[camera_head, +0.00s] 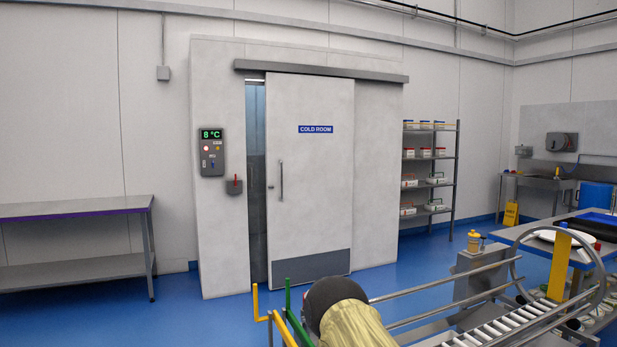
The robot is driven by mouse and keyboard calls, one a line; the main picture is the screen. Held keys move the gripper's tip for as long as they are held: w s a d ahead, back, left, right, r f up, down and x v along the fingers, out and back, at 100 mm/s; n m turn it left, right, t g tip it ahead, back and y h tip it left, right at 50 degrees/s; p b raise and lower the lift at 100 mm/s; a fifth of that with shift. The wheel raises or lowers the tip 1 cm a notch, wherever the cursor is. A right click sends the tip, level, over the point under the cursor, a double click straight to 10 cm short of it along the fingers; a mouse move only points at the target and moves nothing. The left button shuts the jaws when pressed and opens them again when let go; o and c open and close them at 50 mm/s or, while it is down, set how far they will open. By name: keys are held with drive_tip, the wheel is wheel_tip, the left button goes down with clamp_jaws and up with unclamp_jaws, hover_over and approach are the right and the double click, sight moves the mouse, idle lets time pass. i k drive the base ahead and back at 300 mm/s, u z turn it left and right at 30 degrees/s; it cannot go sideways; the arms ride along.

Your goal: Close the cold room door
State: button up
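The cold room door (311,210) is a pale sliding panel with a blue "COLD ROOM" sign, a grey kick plate and a vertical handle (281,181) near its left edge. It hangs under a grey overhead track (320,72). The door stands partly open: a narrow dark gap (256,190) shows between its left edge and the frame (220,240). A control panel (212,152) left of the gap reads 8 °C. A small grey box with a red lever (234,185) sits beside the gap. My gripper cannot be made out in this view.
A roller conveyor (500,327) with rails and a hoop fills the lower right. Yellow and green upright bars (288,300) stand in the lower middle. A steel table (75,208) is at left, a shelf rack (430,175) right of the door.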

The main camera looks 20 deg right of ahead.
sight(310, 120)
drive_tip(key=z, duration=2.6)
drive_tip(key=i, duration=8.85)
